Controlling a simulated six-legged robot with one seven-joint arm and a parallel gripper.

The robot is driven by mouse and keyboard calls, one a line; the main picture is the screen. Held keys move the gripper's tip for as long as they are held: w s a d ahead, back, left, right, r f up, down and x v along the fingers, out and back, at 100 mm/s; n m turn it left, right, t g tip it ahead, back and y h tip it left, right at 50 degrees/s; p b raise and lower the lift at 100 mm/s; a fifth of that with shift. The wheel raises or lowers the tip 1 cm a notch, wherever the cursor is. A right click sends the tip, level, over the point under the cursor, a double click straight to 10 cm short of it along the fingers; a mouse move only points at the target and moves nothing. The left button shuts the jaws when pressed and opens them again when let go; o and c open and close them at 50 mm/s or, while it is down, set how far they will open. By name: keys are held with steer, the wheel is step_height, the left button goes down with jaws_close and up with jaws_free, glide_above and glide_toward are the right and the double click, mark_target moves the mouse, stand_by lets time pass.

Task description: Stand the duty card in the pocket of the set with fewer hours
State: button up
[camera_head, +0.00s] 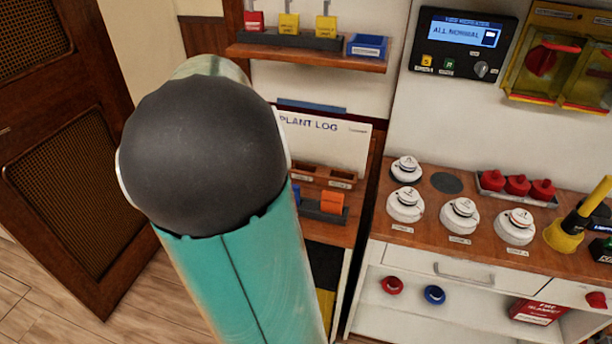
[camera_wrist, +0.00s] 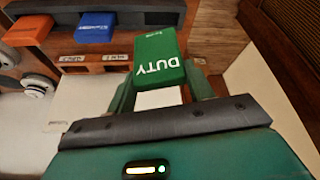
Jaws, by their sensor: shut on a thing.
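The green duty card (camera_wrist: 160,58) is in my gripper (camera_wrist: 160,78) in the wrist view, with its white "DUTY" lettering upside down to the camera. The two fingers are shut on its sides, and it appears clear of the shelf. In the head view my arm hides the gripper and the card. Two small wooden pockets with labels, left (camera_head: 303,171) and right (camera_head: 341,178), sit below the plant log board (camera_head: 330,142). I cannot read any hours on the board.
A counter (camera_head: 385,230) with several white round devices and red knobs is at the right. An upper shelf (camera_head: 300,56) holds tagged blocks. A brown door (camera_head: 60,150) is at the left.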

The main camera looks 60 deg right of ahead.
steer(key=s+d+r+m+g, duration=0.1)
steer(key=s+d+m, duration=0.1)
steer(key=s, duration=0.3)
steer(key=s+d+r+m, duration=0.1)
steer(key=s+d+r, duration=0.15)
steer(key=s, duration=0.25)
steer(key=d+f, duration=0.3)
steer(key=d, duration=0.1)
steer(key=w+d+f, duration=0.1)
steer(key=d+f, duration=0.2)
steer(key=d, duration=0.1)
steer(key=w+d+f, duration=0.1)
steer(key=d+f, duration=0.2)
steer(key=d, duration=0.1)
steer(key=shift+w+d+f, duration=0.1)
steer(key=shift+d+f, duration=0.15)
steer(key=shift+d, duration=0.15)
steer(key=shift+w+d+f, duration=0.1)
steer(key=shift+d+f, duration=0.25)
steer(key=shift+f, duration=0.1)
steer(key=shift+d+f, duration=0.15)
steer(key=shift+f, duration=1.55)
steer(key=shift+f, duration=0.1)
steer(key=o, duration=1)
steer(key=shift+c, duration=0.2)
steer(key=v, duration=1.2)
